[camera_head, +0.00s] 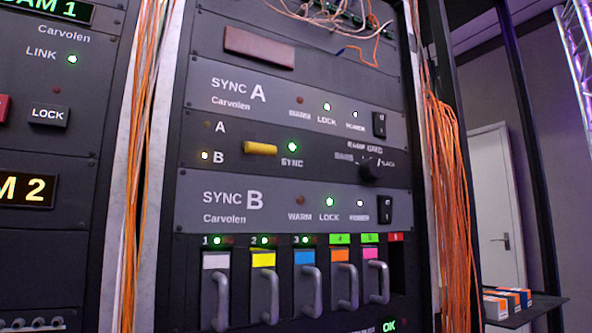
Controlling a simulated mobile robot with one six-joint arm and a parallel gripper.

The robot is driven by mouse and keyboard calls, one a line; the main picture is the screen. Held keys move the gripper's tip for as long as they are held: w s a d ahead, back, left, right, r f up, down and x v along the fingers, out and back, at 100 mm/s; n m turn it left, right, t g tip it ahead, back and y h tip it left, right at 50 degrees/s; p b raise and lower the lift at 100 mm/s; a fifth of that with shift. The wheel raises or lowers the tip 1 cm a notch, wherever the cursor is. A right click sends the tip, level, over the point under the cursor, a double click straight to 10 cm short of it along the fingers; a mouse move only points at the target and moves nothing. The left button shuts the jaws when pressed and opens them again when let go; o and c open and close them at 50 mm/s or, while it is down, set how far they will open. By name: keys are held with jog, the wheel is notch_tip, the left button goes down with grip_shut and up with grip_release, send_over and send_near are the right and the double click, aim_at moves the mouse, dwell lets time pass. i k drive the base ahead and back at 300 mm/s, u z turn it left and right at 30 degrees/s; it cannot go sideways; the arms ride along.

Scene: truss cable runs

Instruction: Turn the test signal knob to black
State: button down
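A small black rotary knob (368,170) sits at the right of the panel between the SYNC A and SYNC B units. Blurred labels ring it, apparently BARS at left, RAMP and GRID above and BLACK at right. Its pointer is too small to read with certainty; a pale mark shows at its upper right. On the same panel are a yellow lever (261,148) lying toward the right, a lit green SYNC lamp (292,147) and a lit lamp beside B (205,156). My gripper is not in view.
Black rocker switches sit on SYNC A (379,124) and SYNC B (385,210). Several coloured modules with grey handles (311,290) project below. Orange cable bundles (455,190) hang right of the rack. A small shelf (535,310) holds boxes at lower right.

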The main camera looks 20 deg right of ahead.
aim_at(371, 169)
jog(key=u, duration=0.55)
jog(key=k, duration=1.45)
jog(key=z, duration=0.6)
jog(key=i, duration=1)
jog(key=z, duration=0.05)
